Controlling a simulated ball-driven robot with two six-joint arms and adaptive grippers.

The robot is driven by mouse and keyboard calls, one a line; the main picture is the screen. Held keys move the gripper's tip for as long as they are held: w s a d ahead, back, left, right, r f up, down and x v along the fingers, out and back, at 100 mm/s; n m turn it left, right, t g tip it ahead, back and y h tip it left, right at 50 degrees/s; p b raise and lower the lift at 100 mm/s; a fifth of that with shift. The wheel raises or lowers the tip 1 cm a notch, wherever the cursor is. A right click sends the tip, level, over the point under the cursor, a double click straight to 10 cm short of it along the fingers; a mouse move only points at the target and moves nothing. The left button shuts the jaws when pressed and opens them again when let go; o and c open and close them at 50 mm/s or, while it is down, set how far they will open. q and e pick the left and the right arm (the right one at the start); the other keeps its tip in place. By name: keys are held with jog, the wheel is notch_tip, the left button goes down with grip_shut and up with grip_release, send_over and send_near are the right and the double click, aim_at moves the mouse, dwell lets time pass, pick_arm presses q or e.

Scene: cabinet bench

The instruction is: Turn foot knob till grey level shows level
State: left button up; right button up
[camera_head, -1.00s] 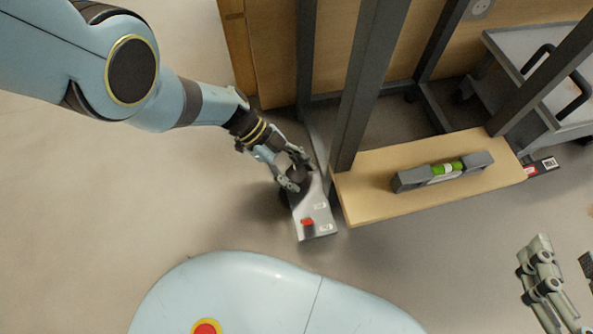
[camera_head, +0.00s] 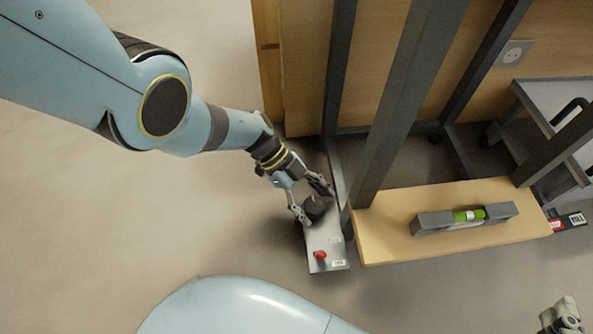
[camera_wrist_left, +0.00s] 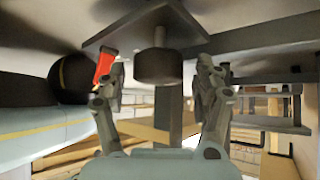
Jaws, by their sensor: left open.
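The dark round foot knob (camera_head: 315,209) stands on a metal foot plate (camera_head: 325,240) at the base of the grey frame. My left gripper (camera_head: 314,204) is open at the knob. In the left wrist view the knob (camera_wrist_left: 158,67) lies between the two spread fingers (camera_wrist_left: 160,82), with a visible gap on each side. The grey level (camera_head: 432,222) lies on a wooden board (camera_head: 385,245) right of the knob; its green vial (camera_head: 469,215) shows, but the bubble is too small to read. My right gripper (camera_head: 562,316) is partly cut off at the bottom right.
Grey uprights (camera_head: 408,100) rise close beside my left gripper. A grey cart (camera_head: 555,105) stands at the right. Floor to the left is clear.

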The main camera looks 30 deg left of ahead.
pick_arm(q)
jog(key=s+v, duration=0.1)
jog(key=v, duration=1)
jog(key=shift+w+a+r, duration=0.15)
jog(key=shift+w+r, duration=0.05)
jog(key=shift+w, duration=0.25)
